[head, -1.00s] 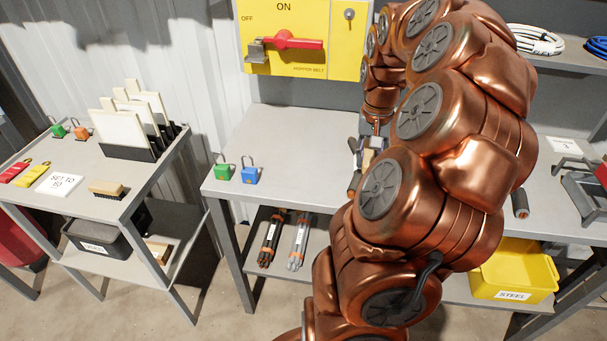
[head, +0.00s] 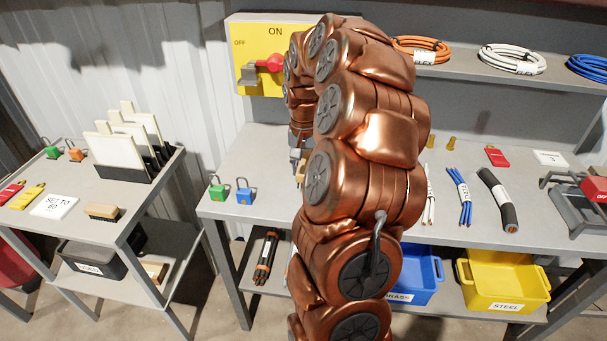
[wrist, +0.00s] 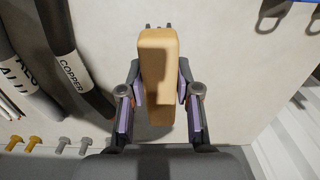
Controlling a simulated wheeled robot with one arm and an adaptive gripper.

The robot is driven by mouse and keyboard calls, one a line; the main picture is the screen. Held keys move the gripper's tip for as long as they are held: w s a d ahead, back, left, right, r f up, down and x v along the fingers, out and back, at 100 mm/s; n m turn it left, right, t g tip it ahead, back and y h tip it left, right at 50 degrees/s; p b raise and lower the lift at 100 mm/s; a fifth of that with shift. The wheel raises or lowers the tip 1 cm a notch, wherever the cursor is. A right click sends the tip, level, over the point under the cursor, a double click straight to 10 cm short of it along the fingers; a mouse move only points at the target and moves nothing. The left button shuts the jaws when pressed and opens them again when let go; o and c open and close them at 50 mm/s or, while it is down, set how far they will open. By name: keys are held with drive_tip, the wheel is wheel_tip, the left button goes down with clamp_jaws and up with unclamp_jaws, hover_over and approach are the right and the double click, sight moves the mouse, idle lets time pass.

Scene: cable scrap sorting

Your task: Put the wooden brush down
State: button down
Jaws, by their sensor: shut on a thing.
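The wooden brush is a tan block (wrist: 158,70) held lengthwise between the fingers of my gripper (wrist: 158,85) in the wrist view. The pads press on its two long sides. Its bristles are hidden, and I cannot tell whether it touches the grey bench top (wrist: 225,85) below. In the head view my arm covers most of the gripper, and only a small tan bit of the brush (head: 300,178) shows beside it, right of the blue padlock. A similar brush (head: 103,211) lies on the left cart.
Green (head: 217,191) and blue (head: 244,195) padlocks stand at the bench's left end. A black COPPER cable (wrist: 75,70) and several bolts (wrist: 60,145) lie left in the wrist view. Bare bench lies right of the brush there. The yellow switch box (head: 250,75) stands behind.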

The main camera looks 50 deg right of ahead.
drive_tip(key=shift+a+f+p, duration=0.1)
drive_tip(key=shift+f+p, duration=0.35)
drive_tip(key=shift+f, duration=1)
drive_tip(key=shift+w+f, duration=0.1)
drive_tip(key=shift+f, duration=0.2)
drive_tip(key=shift+f, duration=0.2)
drive_tip(key=c, duration=0.8)
unclamp_jaws()
drive_tip(key=shift+r, duration=0.1)
